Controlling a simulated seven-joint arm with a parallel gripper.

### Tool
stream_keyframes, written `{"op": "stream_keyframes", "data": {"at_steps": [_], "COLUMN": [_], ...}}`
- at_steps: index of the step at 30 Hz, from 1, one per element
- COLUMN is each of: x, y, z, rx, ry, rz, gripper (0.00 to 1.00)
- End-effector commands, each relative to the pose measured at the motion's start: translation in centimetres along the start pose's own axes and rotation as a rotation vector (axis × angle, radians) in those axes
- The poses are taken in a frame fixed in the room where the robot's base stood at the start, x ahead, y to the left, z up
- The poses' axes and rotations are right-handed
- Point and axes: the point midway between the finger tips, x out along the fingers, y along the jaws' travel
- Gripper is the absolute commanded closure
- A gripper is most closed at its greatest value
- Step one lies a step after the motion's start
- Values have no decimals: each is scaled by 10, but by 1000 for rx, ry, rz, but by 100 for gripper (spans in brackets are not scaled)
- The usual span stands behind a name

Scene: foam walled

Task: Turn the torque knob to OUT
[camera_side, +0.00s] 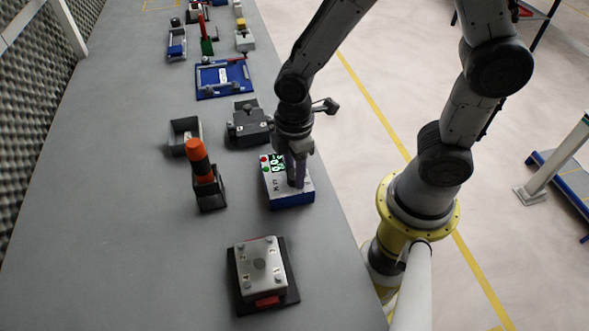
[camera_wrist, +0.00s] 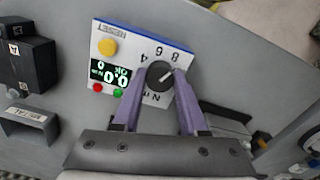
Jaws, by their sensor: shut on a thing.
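The torque knob (camera_wrist: 158,77) is a dark round dial on the white top of a small blue-sided box (camera_side: 293,202). In the wrist view, my gripper (camera_wrist: 160,79) has its purple-grey fingers on either side of the knob, shut on it. A pale pointer line on the knob slants to the upper right. The digits 4, 6 and 8 stand around the knob's far side, and partly covered lettering is below it. I cannot make out an OUT mark. In the side view, my gripper (camera_side: 297,180) comes down on the box and hides the knob.
The box also carries a lit display (camera_wrist: 109,73), a yellow reset button (camera_wrist: 107,47), and red and green lamps. Near it stand an orange-topped post (camera_side: 199,160), a dark block (camera_side: 250,125), an open grey tray (camera_side: 185,133) and a metal box (camera_side: 260,265).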

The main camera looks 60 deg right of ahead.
Motion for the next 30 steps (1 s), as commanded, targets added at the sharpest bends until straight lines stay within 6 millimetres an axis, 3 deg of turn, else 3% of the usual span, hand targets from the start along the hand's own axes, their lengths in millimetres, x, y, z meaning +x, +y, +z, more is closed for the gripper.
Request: {"op": "stream_keyframes", "data": {"at_steps": [18, 30], "x": [-1, -1], "y": [0, 0], "z": [0, 0], "rx": [491, 685], "ry": [-1, 1], "rz": [0, 1], "gripper": [100, 100]}}
